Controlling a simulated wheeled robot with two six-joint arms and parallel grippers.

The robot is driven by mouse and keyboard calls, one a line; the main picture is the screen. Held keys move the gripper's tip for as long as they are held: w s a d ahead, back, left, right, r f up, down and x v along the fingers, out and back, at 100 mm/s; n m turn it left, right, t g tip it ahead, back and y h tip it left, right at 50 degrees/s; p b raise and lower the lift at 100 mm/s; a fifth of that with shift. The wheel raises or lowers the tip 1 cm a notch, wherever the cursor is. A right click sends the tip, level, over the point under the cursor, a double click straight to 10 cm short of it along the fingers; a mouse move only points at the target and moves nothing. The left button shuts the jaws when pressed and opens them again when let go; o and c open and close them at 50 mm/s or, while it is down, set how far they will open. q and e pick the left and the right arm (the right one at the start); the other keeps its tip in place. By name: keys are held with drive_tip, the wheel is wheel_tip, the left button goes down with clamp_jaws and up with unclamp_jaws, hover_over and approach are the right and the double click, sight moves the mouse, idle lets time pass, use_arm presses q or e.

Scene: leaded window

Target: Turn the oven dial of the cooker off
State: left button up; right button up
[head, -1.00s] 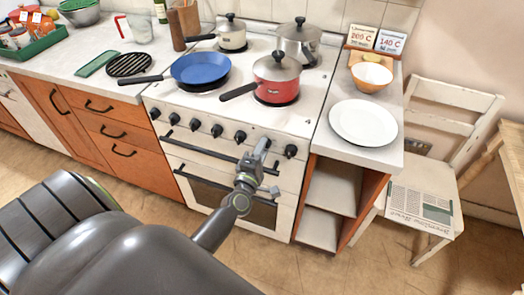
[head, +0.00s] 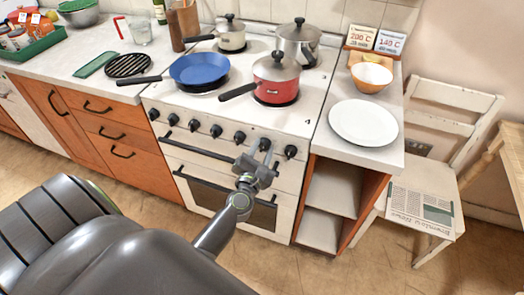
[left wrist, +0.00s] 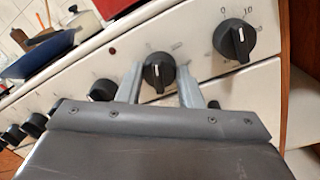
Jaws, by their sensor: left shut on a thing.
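The white cooker (head: 228,158) has a row of black dials along its front. My left gripper (head: 262,150) is at the second dial from the right. In the left wrist view the two grey fingers (left wrist: 160,84) stand on either side of this black dial (left wrist: 158,70), shut on it. Its white pointer line looks roughly upright, and its scale is too blurred to read. The rightmost dial (left wrist: 234,40) is free, and it also shows in the head view (head: 290,151). No readable label tells which dial is the oven's. My right gripper is not in view.
A blue frying pan (head: 198,72), a red pot (head: 276,82) and other pots stand on the hob. The oven door handle (head: 200,147) runs below the dials. A white plate (head: 363,122) lies on the right counter, above open shelves (head: 333,185).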

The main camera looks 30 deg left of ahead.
use_arm(q)
drive_tip(key=shift+f+n, duration=0.1)
drive_tip(key=shift+n, duration=2)
drive_tip(key=o, duration=1)
